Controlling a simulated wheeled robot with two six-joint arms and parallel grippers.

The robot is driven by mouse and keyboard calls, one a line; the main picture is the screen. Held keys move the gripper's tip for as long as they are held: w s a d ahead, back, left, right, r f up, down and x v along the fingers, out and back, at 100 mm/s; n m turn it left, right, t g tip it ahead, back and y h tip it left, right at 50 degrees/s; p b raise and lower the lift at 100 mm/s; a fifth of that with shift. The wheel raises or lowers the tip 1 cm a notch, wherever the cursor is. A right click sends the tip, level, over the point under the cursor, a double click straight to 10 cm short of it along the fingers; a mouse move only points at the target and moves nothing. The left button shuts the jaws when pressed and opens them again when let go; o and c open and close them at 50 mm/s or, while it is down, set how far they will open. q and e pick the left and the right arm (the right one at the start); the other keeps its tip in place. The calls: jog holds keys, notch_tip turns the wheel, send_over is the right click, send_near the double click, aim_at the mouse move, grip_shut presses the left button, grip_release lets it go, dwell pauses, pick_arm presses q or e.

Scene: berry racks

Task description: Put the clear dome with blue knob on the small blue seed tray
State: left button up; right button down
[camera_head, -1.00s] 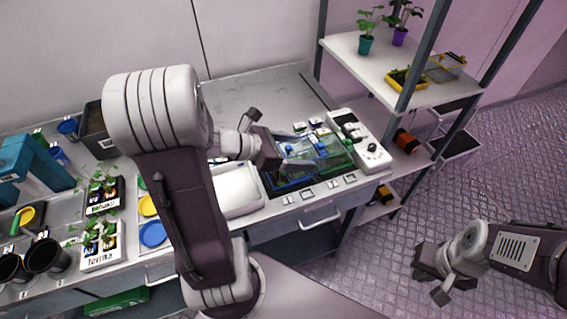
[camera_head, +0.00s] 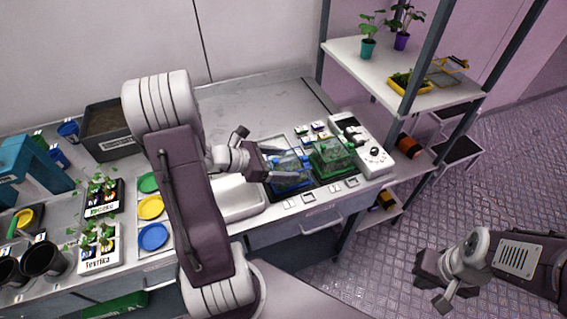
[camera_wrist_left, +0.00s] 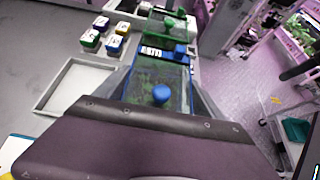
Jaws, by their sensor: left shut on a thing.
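The clear dome with blue knob (camera_wrist_left: 161,94) is between my left gripper's fingers, knob up, in the left wrist view. My left gripper (camera_head: 284,164) is shut on the dome. The small blue seed tray (camera_head: 290,185) lies directly under the dome on the bench, with green seedlings inside. The dome looks over the tray and level with it, but the gripper hides part of the rim, so I cannot tell whether it rests fully on it. My right gripper (camera_head: 436,283) hangs open and empty over the floor at the lower right.
A green tray with a clear cover (camera_head: 332,157) stands just right of the blue tray. A white device with a dial (camera_head: 372,154) is beyond it. A white tray (camera_head: 240,198) lies left. A yellow tray (camera_head: 408,83) is on the shelf.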

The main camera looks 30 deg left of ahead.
pick_arm(q)
jog(key=o, duration=1.4)
jog(key=shift+f, duration=0.1)
jog(key=shift+r+p, duration=0.35)
jog(key=p+v, duration=0.1)
jog(key=v, duration=1.1)
jog(key=shift+a+f, duration=0.1)
jog(key=shift+f, duration=0.05)
